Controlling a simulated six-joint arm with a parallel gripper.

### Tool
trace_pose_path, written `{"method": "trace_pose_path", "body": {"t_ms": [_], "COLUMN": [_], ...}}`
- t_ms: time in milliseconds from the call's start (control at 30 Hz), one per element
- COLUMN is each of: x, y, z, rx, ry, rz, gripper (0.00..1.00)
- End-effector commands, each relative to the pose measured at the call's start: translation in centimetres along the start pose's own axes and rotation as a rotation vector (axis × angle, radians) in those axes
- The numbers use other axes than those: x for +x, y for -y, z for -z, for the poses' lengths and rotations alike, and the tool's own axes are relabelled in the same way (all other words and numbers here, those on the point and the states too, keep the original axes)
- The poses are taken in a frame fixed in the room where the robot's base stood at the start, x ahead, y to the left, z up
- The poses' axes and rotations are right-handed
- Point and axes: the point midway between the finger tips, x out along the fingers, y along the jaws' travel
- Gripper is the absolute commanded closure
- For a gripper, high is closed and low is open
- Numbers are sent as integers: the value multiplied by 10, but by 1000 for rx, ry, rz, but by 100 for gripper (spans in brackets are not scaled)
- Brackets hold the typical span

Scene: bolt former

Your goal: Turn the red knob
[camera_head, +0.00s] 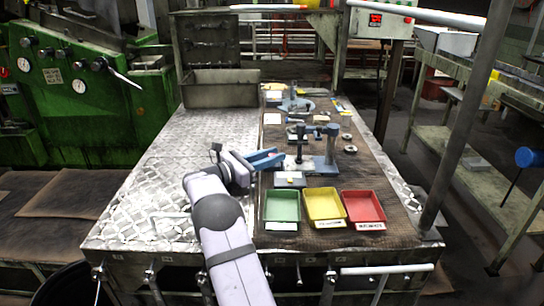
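My gripper (279,155) has blue fingers and is over the middle of the metal table, pointing right. Its two fingertips look slightly apart, with nothing visible between them. A small red round part (4,72), possibly a knob, shows on the green machine (95,115) at the far left edge. Another small red spot (408,20) is on the grey control box (390,18) at the upper right, beside a red display. Both are too small to tell which is the red knob. My gripper is far from both.
The metal table (150,185) is bare on its left half. Green (282,220), yellow (325,220) and red (364,220) trays stand at the front right. A blue-grey fixture (328,155) stands right of my gripper. A metal bin (220,95) is at the back.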

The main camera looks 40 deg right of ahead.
Motion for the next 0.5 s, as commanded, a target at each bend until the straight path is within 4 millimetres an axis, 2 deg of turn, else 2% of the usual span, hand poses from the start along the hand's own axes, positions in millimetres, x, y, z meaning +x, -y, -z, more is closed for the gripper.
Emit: {"method": "trace_pose_path", "body": {"t_ms": [33, 100, 500], "x": [0, 0, 1], "y": [0, 0, -2], "z": [0, 0, -3], "rx": [0, 0, 1], "ry": [0, 0, 5], "rz": [0, 0, 57], "gripper": [88, 100, 100]}}
